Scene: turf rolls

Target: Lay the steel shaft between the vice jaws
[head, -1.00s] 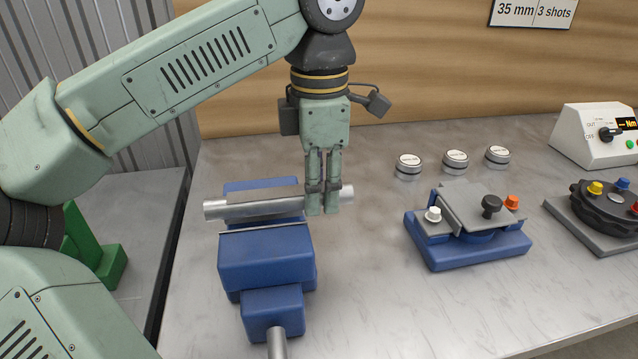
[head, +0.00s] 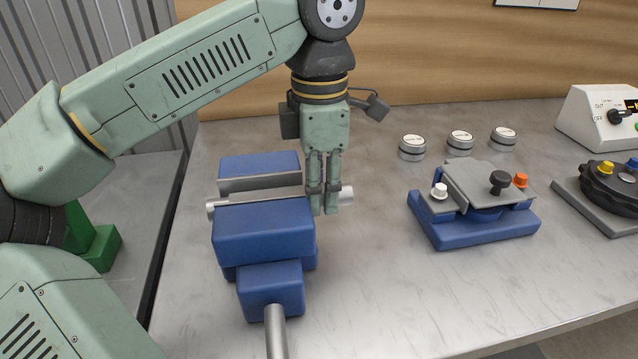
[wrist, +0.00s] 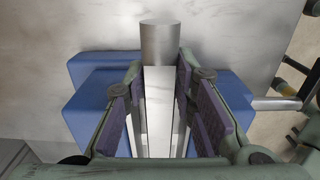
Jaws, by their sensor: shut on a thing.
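The steel shaft (head: 346,194) lies lengthwise along the gap between the two jaws of the blue vice (head: 263,235). Its left end sticks out past the jaws, and its right end sticks out to the right of my gripper. The front jaw hides much of its middle, so I cannot tell whether it rests on the vice bed. My gripper (head: 324,207) points down just right of the jaws and is shut on the shaft near its right end. In the wrist view, one shaft end (wrist: 160,43) shows beyond the fingers, with blue vice parts (wrist: 88,115) around them.
A blue fixture (head: 474,220) with coloured knobs stands to the right. Several round silver pieces (head: 460,142) sit behind it. A white control box (head: 597,118) and a black dial unit (head: 610,185) are at the far right. Bench between vice and fixture is clear.

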